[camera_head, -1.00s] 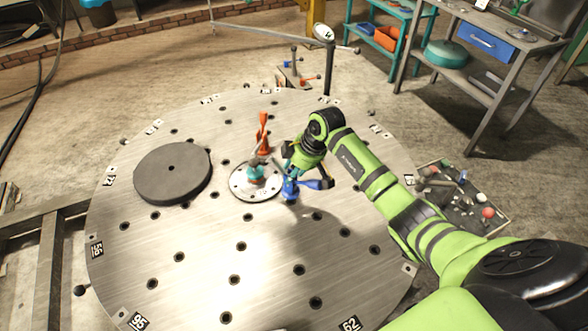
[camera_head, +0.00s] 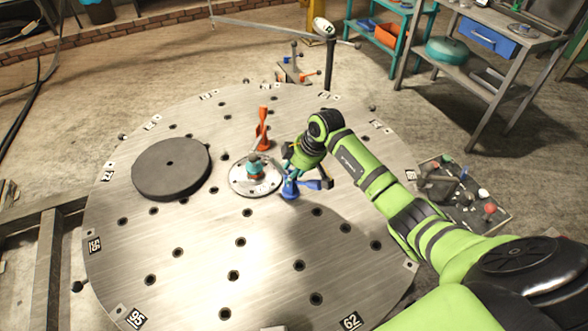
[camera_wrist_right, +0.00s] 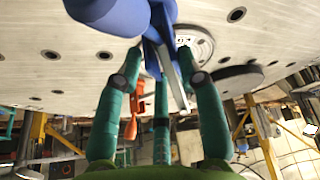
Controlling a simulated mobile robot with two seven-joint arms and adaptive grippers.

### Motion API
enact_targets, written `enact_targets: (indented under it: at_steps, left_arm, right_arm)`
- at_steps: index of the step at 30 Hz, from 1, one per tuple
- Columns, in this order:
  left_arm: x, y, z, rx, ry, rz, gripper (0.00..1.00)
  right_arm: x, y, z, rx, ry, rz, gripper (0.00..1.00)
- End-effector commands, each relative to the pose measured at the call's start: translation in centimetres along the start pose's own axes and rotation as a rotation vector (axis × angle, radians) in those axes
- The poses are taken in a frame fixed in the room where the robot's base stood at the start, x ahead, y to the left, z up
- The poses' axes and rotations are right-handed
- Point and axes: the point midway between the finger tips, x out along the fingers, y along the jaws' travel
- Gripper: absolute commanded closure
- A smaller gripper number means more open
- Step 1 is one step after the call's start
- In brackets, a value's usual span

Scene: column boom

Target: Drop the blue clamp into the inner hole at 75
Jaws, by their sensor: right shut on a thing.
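The blue clamp (camera_head: 290,187) is in my right gripper (camera_head: 306,172), just right of the plate's centre hub in the head view. Its handle points right. In the right wrist view the clamp (camera_wrist_right: 158,20) is large at the top, between the green fingers (camera_wrist_right: 160,85). My right gripper is shut on it. I cannot tell whether its lower end touches the plate. The round steel plate (camera_head: 190,270) has many dark holes and number labels on its rim. I cannot make out a 75 label for certain. My left gripper is not in view.
A teal-topped hub disc (camera_head: 245,187) sits mid-plate, with an orange clamp (camera_head: 263,128) standing behind it. A thick dark disc (camera_head: 172,178) lies at left. A dark post (camera_head: 330,68) stands beyond the rim. A parts tray (camera_head: 490,215) is at right. The near plate is clear.

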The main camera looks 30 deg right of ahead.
Motion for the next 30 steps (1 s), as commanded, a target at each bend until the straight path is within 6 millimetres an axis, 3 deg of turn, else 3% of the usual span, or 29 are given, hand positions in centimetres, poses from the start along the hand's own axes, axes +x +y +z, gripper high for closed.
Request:
enact_targets:
  at_steps: [26, 27, 30]
  left_arm:
    - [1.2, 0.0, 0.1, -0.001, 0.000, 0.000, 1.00]
    - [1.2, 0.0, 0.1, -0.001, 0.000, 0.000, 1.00]
    - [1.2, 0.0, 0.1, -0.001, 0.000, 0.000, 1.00]
  right_arm:
    - [1.8, -0.1, 0.6, -0.001, 0.004, 0.002, 1.00]
    - [1.8, -0.1, 0.6, -0.001, 0.004, 0.002, 0.54]
    - [1.8, -0.1, 0.6, -0.001, 0.004, 0.001, 0.52]
